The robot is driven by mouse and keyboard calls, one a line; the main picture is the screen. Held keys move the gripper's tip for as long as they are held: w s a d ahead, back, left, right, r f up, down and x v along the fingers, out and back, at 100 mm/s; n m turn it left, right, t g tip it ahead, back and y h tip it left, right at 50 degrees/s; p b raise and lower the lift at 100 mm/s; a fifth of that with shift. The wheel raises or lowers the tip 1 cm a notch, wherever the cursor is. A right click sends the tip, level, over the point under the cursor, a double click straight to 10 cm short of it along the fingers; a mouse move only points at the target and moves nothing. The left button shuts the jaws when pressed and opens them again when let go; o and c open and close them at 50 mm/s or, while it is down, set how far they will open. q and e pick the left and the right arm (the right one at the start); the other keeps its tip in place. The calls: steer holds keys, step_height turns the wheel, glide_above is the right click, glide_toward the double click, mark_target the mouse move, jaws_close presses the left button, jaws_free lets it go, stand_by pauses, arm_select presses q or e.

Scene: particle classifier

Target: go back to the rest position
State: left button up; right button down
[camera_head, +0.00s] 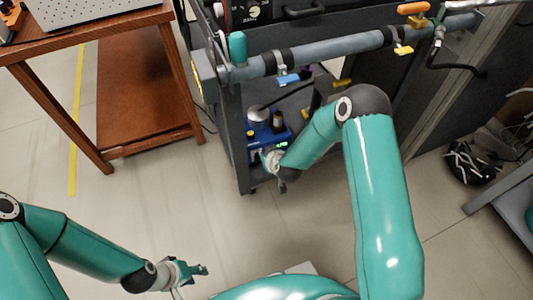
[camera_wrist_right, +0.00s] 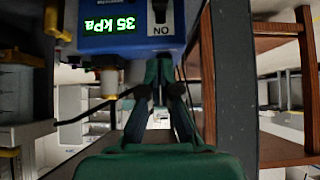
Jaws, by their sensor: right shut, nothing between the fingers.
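My right gripper (camera_wrist_right: 160,68) is shut and empty in the right wrist view, its dark green fingertips together just beside the blue device (camera_wrist_right: 110,35). The device has a lit green display reading 35 kPa (camera_wrist_right: 108,26) and a black and white switch (camera_wrist_right: 160,16) marked ON, both upside down here. In the head view the right arm reaches to the cart's shelf, in front of the same blue device (camera_head: 266,138). I cannot tell whether the fingers touch it. My left gripper (camera_head: 203,270) hangs low over the floor at the bottom, away from objects; its fingers are too small to judge.
A brown wooden table (camera_head: 90,37) stands at the upper left. A grey bench (camera_head: 500,190) is at the right. The floor (camera_head: 150,215) at lower left is clear.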

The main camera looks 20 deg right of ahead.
stand_by(0.5)
steer(key=s+a+f+m+g+y, duration=0.1)
steer(key=s+a+g, duration=0.15)
steer(key=s, duration=0.75)
steer(key=s+a+f+m+g+y, duration=0.1)
steer(key=s+a+g, duration=0.15)
steer(key=s, duration=0.65)
steer(key=s+a+f+m+g+y, duration=0.15)
steer(key=s+g, duration=0.25)
steer(key=s, duration=0.6)
step_height(320, 180, up, 28)
steer(key=n+p, duration=0.1)
steer(key=p, duration=2.7)
steer(key=shift+w+a+t, duration=0.15)
steer(key=shift+a+t, duration=0.15)
